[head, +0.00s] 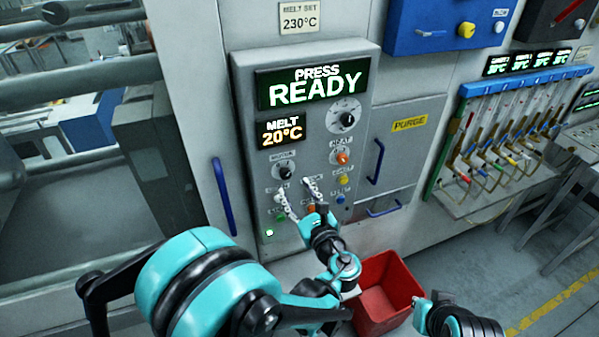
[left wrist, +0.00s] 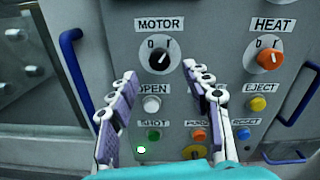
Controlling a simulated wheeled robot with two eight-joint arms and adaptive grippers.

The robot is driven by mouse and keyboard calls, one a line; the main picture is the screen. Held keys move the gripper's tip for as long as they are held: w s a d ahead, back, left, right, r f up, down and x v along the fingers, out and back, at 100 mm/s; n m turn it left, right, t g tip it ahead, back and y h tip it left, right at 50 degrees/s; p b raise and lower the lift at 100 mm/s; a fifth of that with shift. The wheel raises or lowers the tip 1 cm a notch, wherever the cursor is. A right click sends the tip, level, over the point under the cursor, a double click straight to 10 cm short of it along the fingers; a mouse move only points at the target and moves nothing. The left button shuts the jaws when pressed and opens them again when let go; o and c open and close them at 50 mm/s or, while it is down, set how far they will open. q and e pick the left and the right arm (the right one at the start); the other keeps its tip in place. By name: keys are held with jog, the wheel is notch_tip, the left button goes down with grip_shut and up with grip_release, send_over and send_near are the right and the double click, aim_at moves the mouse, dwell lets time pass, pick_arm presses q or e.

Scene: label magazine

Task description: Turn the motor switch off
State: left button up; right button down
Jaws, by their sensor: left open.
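The motor switch (head: 284,170) is a round black knob on the grey control panel (head: 366,75), under the MOTOR label. In the left wrist view the motor switch (left wrist: 158,55) has a white mark that points up and right, toward the I side of its 0 and I marks. My left gripper (head: 293,186) is open and empty in front of the panel, just below the knob in the picture. In the left wrist view its two fingers (left wrist: 159,70) stand on either side, below the knob. I see no contact with the knob.
The heat knob (left wrist: 270,57) is orange, right of the motor switch. Below are the white OPEN button (left wrist: 152,104), yellow EJECT button (left wrist: 258,104) and green SHOT button (left wrist: 154,135). A blue handle (head: 223,196) stands left of the panel. A red bin (head: 405,275) is below.

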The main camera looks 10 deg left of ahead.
aim_at(287, 176)
pick_arm(q)
jog(key=x, duration=0.6)
jog(key=shift+w+a, duration=0.2)
jog(key=shift+a, duration=0.05)
grip_shut()
